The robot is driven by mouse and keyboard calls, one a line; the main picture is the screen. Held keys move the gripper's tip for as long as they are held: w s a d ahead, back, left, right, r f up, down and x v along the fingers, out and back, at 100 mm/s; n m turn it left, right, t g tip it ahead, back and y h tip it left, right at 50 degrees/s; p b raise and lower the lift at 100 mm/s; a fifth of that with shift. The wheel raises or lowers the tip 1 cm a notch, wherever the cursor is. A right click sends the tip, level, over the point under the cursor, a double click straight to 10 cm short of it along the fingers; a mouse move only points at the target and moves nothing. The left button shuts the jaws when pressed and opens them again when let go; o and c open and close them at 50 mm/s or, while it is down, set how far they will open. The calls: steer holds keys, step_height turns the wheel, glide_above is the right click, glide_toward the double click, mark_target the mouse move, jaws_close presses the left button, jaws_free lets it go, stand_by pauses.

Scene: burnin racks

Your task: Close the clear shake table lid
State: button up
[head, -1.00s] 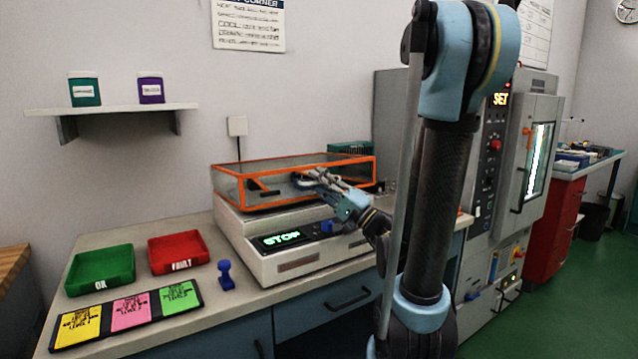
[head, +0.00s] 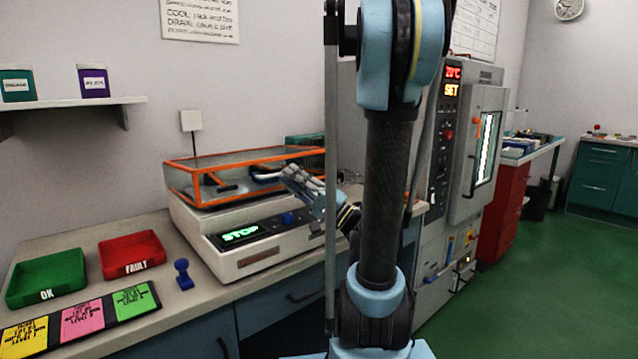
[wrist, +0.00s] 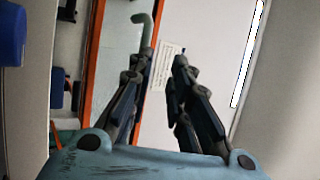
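The clear lid (head: 196,192) has an orange frame and lies low and roughly level over the white shake table (head: 240,261). I cannot tell whether it is fully seated. The table's display reads STOP, with a blue knob (head: 288,218) beside it. My gripper (head: 281,176) is at the lid's front right side, its fingers overlapping the lid in the head view. In the wrist view, my gripper (wrist: 163,65) has its fingers apart with nothing seen between them. An orange frame edge (wrist: 96,60) and a bent grey bar (wrist: 146,32) show near the left finger. Contact is unclear.
A green OK tray (head: 45,284), a red FAULT tray (head: 130,255), coloured cards (head: 82,318) and a blue stamp-like object (head: 183,274) occupy the left bench. A grey chamber cabinet (head: 455,160) stands at the right. The green floor (head: 520,270) is open at right.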

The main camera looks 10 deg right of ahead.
steer(key=s+d, duration=0.4)
steer(key=d, duration=0.2)
steer(key=shift+s+d, duration=0.15)
steer(key=shift+s, duration=0.05)
stand_by(0.5)
steer(key=shift+f, duration=0.1)
